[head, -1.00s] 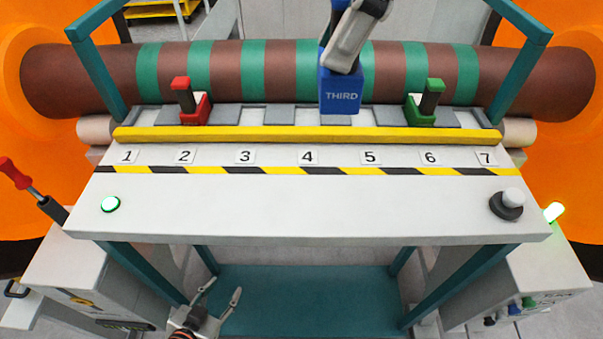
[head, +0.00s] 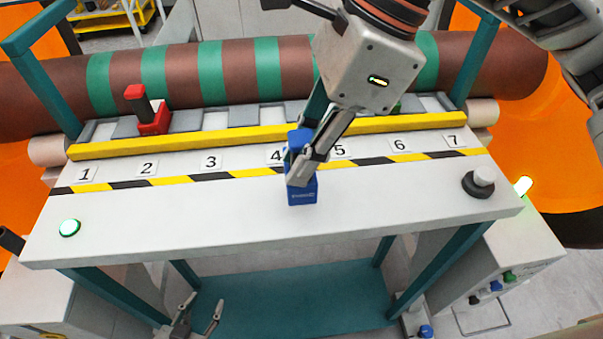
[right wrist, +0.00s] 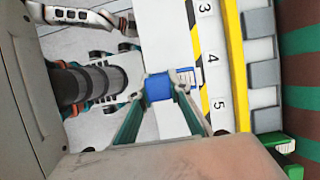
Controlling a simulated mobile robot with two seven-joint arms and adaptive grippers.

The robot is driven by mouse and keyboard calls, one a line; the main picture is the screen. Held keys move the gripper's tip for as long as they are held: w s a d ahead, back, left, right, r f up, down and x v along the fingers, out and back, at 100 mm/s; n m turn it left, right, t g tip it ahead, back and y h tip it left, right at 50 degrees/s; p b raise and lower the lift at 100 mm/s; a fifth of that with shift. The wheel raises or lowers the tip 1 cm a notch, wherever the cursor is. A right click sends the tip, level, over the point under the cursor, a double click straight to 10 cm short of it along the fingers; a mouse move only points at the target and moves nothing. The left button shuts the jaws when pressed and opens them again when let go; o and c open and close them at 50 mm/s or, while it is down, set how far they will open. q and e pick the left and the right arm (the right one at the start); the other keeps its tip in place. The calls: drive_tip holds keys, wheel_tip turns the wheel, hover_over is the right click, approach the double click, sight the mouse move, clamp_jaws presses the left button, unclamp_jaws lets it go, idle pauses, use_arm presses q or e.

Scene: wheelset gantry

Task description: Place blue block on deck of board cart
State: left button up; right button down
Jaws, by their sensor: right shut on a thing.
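The blue block (head: 302,192) is in my right gripper (head: 300,165), in front of the striped line near labels 4 and 5 on the white bench top. The fingers are shut on its upper part; I cannot tell whether its base touches the top. In the right wrist view the block (right wrist: 158,87) sits between the fingertips. My left gripper (head: 202,313) is low in front of the bench, with its fingers spread and empty. A yellow wheeled cart (head: 120,18) stands on the floor at the far left back; I cannot tell whether it is the board cart.
The red block (head: 152,118) stands behind the yellow rail (head: 200,143). The green block (right wrist: 280,143) is mostly hidden by my right arm in the head view. A green lamp button (head: 70,228) and a white knob (head: 482,178) sit on the bench top. The striped roller lies behind.

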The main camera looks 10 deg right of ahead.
drive_tip(key=shift+f, duration=2.05)
drive_tip(key=shift+f, duration=0.15)
drive_tip(key=c, duration=1.9)
unclamp_jaws()
drive_tip(key=shift+d+r, duration=0.1)
drive_tip(key=shift+r, duration=0.25)
drive_tip(key=v, duration=1.1)
drive_tip(key=shift+r, duration=0.3)
drive_tip(key=shift+d, duration=0.1)
